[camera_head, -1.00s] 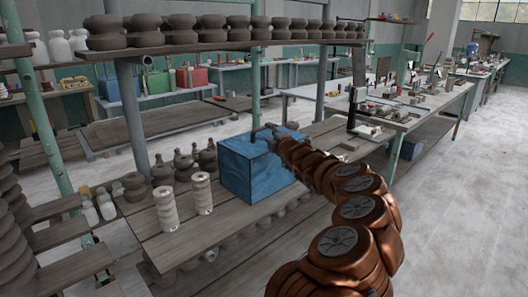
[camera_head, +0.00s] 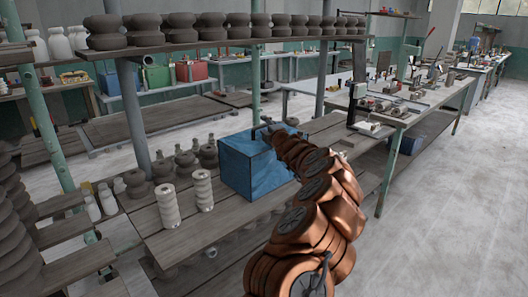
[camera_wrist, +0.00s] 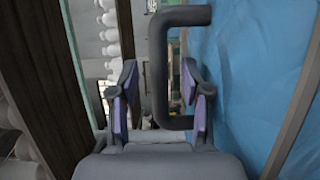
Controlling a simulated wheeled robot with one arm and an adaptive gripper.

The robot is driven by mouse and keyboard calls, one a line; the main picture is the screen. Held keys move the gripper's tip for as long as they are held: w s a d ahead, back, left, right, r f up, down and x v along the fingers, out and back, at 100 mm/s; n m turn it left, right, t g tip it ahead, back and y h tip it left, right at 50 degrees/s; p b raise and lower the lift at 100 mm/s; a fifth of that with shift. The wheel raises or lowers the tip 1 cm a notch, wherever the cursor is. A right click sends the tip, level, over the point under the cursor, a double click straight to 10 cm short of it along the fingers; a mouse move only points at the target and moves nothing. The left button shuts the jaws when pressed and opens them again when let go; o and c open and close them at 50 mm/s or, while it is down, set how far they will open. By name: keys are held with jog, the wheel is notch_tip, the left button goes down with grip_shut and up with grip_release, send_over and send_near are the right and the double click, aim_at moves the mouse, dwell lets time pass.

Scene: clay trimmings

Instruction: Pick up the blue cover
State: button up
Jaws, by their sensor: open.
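The blue cover (camera_head: 250,168) is a box-shaped blue piece standing on the grey wooden shelf, left of my arm in the head view. Its blue surface (camera_wrist: 250,65) fills the right side of the wrist view. A dark bent handle (camera_wrist: 158,65) is beside that surface. My gripper (camera_wrist: 160,82) is open, with its two purple-padded fingers on either side of the handle's long bar. I cannot tell whether either finger touches the bar. In the head view my gripper (camera_head: 272,131) is small at the cover's top edge, and its fingers are hard to make out.
Two pale ribbed cylinders (camera_head: 168,205) stand on the shelf left of the cover, with dark clay pots (camera_head: 207,156) behind them. A green post (camera_head: 256,85) rises just behind the cover. An upper shelf (camera_head: 190,48) holds several dark pots. Open floor (camera_head: 450,220) lies right.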

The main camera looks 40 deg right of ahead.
jog(key=shift+w+d, duration=0.1)
jog(key=shift+w, duration=0.35)
grip_shut()
dwell(0.7)
